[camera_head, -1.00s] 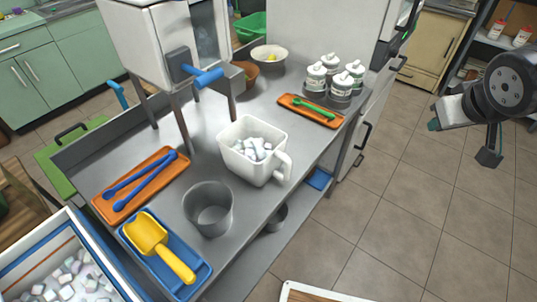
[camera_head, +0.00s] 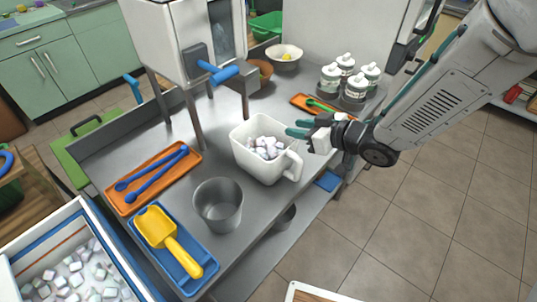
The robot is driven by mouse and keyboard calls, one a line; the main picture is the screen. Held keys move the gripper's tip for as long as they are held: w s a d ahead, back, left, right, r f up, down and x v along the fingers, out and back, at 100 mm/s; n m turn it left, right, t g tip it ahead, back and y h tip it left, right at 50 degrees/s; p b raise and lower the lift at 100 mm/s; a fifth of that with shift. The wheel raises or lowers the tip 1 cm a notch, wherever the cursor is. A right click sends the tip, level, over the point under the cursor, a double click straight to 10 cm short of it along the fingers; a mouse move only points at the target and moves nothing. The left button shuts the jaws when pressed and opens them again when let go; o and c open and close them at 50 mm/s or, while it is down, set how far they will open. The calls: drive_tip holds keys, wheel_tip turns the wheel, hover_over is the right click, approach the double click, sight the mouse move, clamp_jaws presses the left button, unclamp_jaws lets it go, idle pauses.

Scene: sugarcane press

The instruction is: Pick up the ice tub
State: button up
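The ice tub (camera_head: 253,158) is a white square tub filled with pale ice cubes. It stands upright on the steel table (camera_head: 213,127), with its handle (camera_head: 293,166) toward the front right. My gripper (camera_head: 301,130) reaches in from the right, its teal-tipped fingers just above and beside the tub's right rim. The fingers look spread apart with nothing between them. I cannot tell whether a finger touches the rim.
A metal cup (camera_head: 218,204) stands left of the tub. White lidded jars (camera_head: 331,77) stand behind my gripper. A press with a blue handle (camera_head: 219,73) stands behind the tub.

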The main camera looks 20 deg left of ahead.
drive_tip(key=x, duration=0.4)
drive_tip(key=shift+w+f, duration=0.1)
drive_tip(key=shift+f, duration=0.1)
clamp_jaws()
idle(1.2)
